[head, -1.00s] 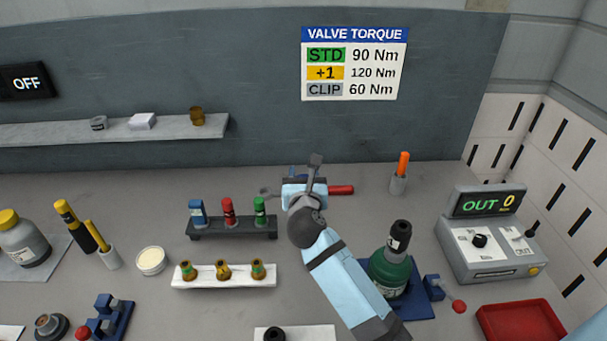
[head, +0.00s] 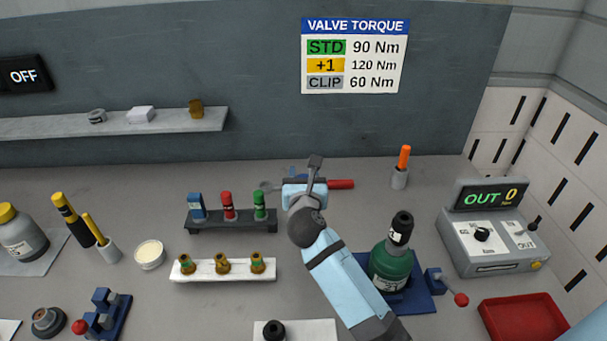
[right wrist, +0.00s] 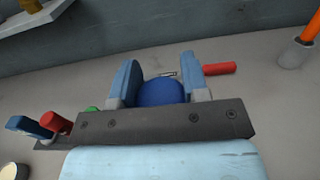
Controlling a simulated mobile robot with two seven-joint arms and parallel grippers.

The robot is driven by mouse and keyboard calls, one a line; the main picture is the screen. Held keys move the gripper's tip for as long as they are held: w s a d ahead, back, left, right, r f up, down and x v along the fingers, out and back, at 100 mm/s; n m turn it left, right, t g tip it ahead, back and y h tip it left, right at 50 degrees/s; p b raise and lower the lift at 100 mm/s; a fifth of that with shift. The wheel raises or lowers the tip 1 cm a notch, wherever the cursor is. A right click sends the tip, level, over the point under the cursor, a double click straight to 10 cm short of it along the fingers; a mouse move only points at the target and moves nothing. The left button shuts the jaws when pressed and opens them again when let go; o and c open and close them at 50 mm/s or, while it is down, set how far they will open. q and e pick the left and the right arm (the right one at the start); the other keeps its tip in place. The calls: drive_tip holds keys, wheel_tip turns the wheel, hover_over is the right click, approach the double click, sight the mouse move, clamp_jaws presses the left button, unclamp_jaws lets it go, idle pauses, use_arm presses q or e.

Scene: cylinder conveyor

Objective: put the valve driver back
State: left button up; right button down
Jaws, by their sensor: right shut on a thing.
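My right gripper (head: 302,180) is over the back middle of the bench, and its arm covers much of what is below it. In the right wrist view its fingers (right wrist: 160,75) are shut on a rounded dark blue thing (right wrist: 160,92), which looks like the handle of the valve driver. Its lower part is hidden. A little of the blue also shows past the gripper in the head view. A tool with a red handle (head: 340,184) lies on the bench just beyond the gripper, apart from the fingers. My left gripper is not in view.
A dark rack (head: 232,226) with blue, red and green pieces stands left of the gripper. A white strip (head: 222,275) with brass valves is in front. A green bottle (head: 390,268) on a blue base, an orange pen (head: 404,158) in a cup and a meter (head: 492,243) are right.

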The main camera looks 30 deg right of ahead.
drive_tip(key=shift+f+b, duration=0.5)
drive_tip(key=shift+f, duration=0.25)
drive_tip(key=c, duration=0.5)
unclamp_jaws()
drive_tip(key=shift+c, duration=0.2)
wheel_tip(320, 180, up, 5)
drive_tip(key=p, duration=0.5)
drive_tip(key=shift+f, duration=0.15)
drive_tip(key=shift+r+p, duration=0.7)
drive_tip(key=shift+p, duration=0.05)
